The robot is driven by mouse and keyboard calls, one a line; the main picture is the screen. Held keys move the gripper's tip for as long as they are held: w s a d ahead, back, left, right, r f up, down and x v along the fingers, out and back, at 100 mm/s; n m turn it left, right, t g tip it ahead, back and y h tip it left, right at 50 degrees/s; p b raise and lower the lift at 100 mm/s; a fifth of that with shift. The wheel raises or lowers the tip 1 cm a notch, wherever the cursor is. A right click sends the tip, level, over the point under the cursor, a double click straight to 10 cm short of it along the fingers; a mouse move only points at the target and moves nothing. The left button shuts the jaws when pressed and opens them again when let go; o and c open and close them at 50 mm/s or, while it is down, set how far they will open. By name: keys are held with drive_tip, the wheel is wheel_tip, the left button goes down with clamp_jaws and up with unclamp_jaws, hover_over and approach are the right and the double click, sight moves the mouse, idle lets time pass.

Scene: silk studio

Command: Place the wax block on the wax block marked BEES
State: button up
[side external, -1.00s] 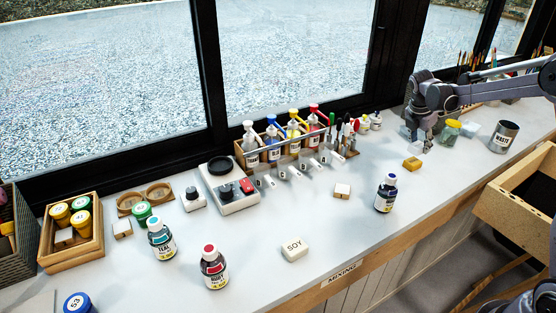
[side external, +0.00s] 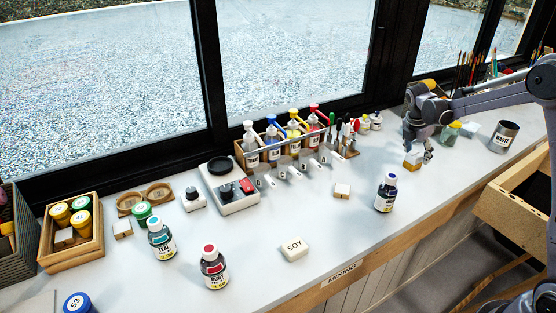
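A yellow wax block (side external: 411,165) sits on the bench at the right; any marking on it is too small to read. My gripper (side external: 418,152) points down right over it. A pale patch, perhaps a pale block, shows between the fingers just above the yellow block. I cannot tell whether it touches the yellow block or whether the fingers are shut on it. A cream wax block marked SOY (side external: 294,250) lies apart near the front edge.
A blue-capped bottle (side external: 386,193) stands just left of and in front of my gripper. A grey metal cup (side external: 504,137) and a green-yellow jar (side external: 449,134) are to the right. A small wood-and-white block (side external: 342,191) lies left. The bench between it and SOY is clear.

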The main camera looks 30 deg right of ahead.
drive_tip(key=v, duration=1.2)
drive_tip(key=s+a+r+m+t, duration=0.2)
drive_tip(key=s+a+r+m, duration=0.15)
drive_tip(key=a, duration=0.45)
drive_tip(key=s+a+f+m+t+y, duration=0.2)
drive_tip(key=s+a+m, duration=0.5)
drive_tip(key=a, duration=0.1)
drive_tip(key=s+a+f+m+t+y, duration=0.2)
drive_tip(key=s+a+m+t, duration=0.1)
drive_tip(key=s+a+m, duration=0.4)
drive_tip(key=shift+a+f, duration=0.3)
drive_tip(key=shift+a, duration=0.65)
drive_tip(key=shift+m, duration=0.25)
